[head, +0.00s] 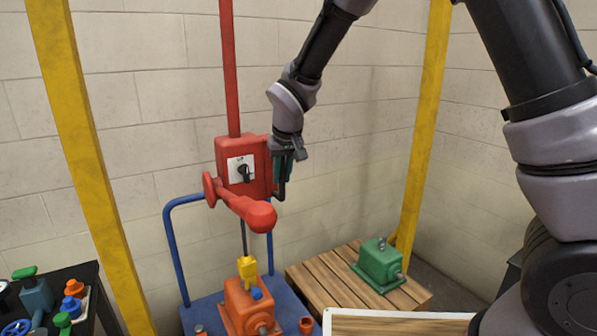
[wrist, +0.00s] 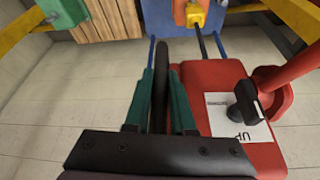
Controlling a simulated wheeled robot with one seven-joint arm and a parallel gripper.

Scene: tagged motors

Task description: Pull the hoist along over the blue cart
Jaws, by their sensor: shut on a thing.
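The red hoist (head: 228,152) hangs on a red column against the wall, with a black switch on a white plate marked UP in the wrist view (wrist: 222,102). My gripper (head: 285,172) is at its right side, shut on a black upright handle (wrist: 161,70) between the green fingers. A dark line runs down from the hoist to a yellow hook (head: 247,268). The hook is at the top of an orange motor (head: 238,302) on the blue cart (head: 200,316). Whether the hook is engaged there, I cannot tell.
A green motor (head: 379,262) sits on a wooden pallet (head: 325,292) right of the cart. Yellow posts (head: 88,160) stand on both sides. A dark table (head: 88,275) with coloured parts is at the lower left. A wood-topped board (head: 390,325) is at the front.

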